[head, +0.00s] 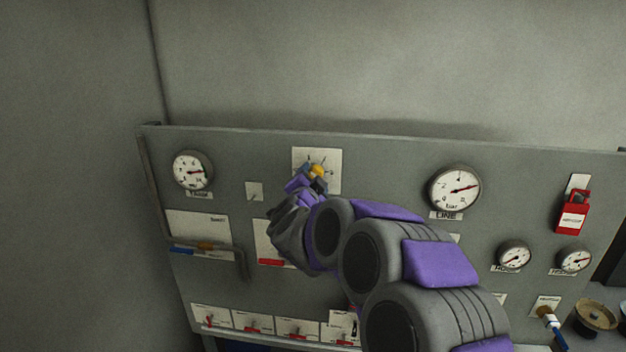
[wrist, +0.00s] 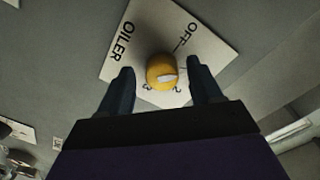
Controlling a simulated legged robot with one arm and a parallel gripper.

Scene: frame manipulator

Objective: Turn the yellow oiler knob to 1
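The yellow oiler knob (head: 317,171) sits on a pale square plate (head: 328,157) at the upper middle of the grey panel. In the wrist view the round knob (wrist: 161,72) has a white mark on its face, and the plate (wrist: 150,35) reads OILER and OFF, with 2 and 3 near the knob's lower side. The 1 is not visible. My gripper (wrist: 161,88) is open, with one dark finger on each side of the knob and a visible gap to each. In the head view my gripper (head: 308,180) partly covers the plate's lower left.
Dial gauges (head: 192,171) and (head: 454,188) flank the plate. A red lockout box (head: 572,212) hangs at the right. A bent pipe handle (head: 205,248) projects at the lower left. Small red-handled switches (head: 253,329) line the bottom. The wall above is bare.

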